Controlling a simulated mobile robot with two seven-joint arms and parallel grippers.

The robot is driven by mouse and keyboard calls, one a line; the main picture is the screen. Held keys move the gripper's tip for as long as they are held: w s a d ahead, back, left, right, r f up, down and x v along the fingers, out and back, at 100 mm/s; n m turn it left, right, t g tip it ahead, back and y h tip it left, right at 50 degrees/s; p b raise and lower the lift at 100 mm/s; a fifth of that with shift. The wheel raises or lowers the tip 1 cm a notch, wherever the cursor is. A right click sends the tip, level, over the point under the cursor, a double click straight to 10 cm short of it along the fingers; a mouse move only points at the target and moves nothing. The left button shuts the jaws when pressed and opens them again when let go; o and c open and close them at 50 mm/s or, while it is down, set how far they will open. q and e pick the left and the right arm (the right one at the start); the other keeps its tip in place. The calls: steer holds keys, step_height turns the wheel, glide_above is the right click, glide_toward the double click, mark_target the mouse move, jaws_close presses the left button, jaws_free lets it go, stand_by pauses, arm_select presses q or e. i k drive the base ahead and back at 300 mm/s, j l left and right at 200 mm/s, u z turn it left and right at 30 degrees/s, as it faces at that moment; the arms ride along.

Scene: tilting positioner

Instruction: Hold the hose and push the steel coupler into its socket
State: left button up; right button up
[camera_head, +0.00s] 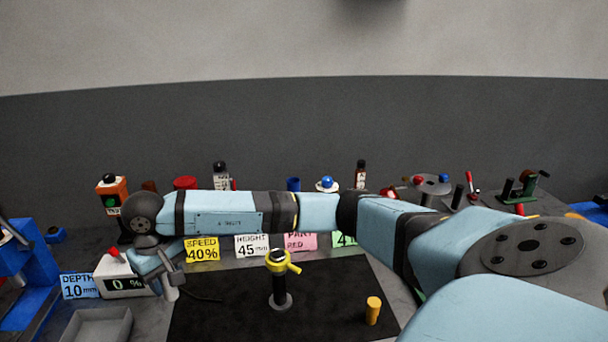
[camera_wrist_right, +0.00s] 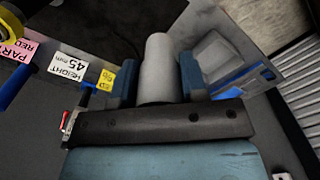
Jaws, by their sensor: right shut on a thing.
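My right arm reaches across from the right, and its right gripper (camera_head: 170,285) points down at the left edge of the dark mat. In the right wrist view the gripper (camera_wrist_right: 160,76) is shut on a plain grey cylinder (camera_wrist_right: 158,62), which looks like the steel coupler; it also shows in the head view (camera_head: 171,281). A thin black line (camera_head: 203,298), perhaps the hose, lies just right of the gripper. A black post with a yellow collar (camera_head: 279,266) stands upright on the mat; I cannot tell if it is the socket. My left gripper is out of view.
A grey tray (camera_head: 98,326) and a display box reading 0 % (camera_head: 123,285) are left of the gripper. A yellow peg (camera_head: 373,310) stands on the dark mat (camera_head: 225,318). Label cards (camera_head: 202,249) and a blue machine (camera_head: 35,280) are nearby. My forearm hides part of the back row.

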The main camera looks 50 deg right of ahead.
mark_target(281, 303)
steer(key=l+z, duration=0.3)
steer(key=i+l+z, duration=0.1)
steer(key=l+z, duration=0.2)
steer(key=l, duration=0.2)
steer(key=i+l+z, duration=0.15)
steer(key=l+z, duration=0.15)
steer(key=l, duration=0.15)
